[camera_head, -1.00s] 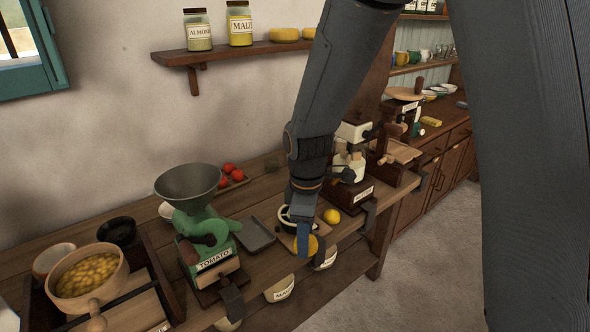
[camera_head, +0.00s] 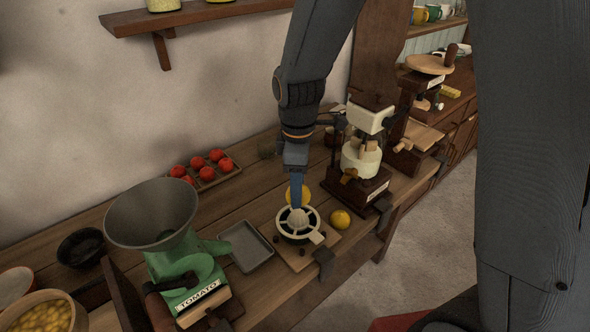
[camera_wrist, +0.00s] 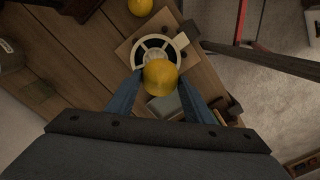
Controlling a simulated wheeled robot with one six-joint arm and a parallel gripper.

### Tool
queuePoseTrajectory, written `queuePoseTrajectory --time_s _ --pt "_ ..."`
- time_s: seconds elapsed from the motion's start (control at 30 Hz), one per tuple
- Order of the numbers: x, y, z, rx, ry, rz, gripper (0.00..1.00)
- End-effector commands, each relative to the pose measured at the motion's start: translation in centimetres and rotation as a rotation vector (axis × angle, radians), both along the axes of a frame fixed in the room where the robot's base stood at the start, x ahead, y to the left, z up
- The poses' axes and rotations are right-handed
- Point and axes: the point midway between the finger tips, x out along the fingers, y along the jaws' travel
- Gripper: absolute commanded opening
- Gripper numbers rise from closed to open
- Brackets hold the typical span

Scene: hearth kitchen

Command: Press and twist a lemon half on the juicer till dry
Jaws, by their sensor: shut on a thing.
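The juicer (camera_head: 287,232) is a round dark bowl with a pale rim, a ribbed pale cone and a side handle. It sits on a small wooden board (camera_head: 298,262) near the bench's front edge. My gripper (camera_head: 297,200) is shut on a yellow lemon half (camera_head: 305,193). In the head view the half shows behind the finger, at the juicer's far side, and the cone is uncovered. In the wrist view, the lemon half (camera_wrist: 160,76) sits between the fingers and overlaps part of the juicer's rim (camera_wrist: 183,41). I cannot tell whether they touch.
A whole lemon (camera_head: 340,219) lies right of the juicer. A grey tray (camera_head: 246,246) and a green tomato mill (camera_head: 180,262) stand to the left. A cream-and-brown machine (camera_head: 360,160) stands close on the right. A board of tomatoes (camera_head: 207,178) lies behind.

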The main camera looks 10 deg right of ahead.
Motion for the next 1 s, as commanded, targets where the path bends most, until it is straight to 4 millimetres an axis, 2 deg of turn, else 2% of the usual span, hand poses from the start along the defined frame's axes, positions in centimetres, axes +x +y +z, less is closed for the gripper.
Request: queuePoseTrajectory --time_s 0.37,1.0 --pt "0.1 -0.1 -0.4 0.0 0.0 -0.003 0.24" --pt "0.0 0.0 -5.0 0.0 0.001 0.0 0.24"
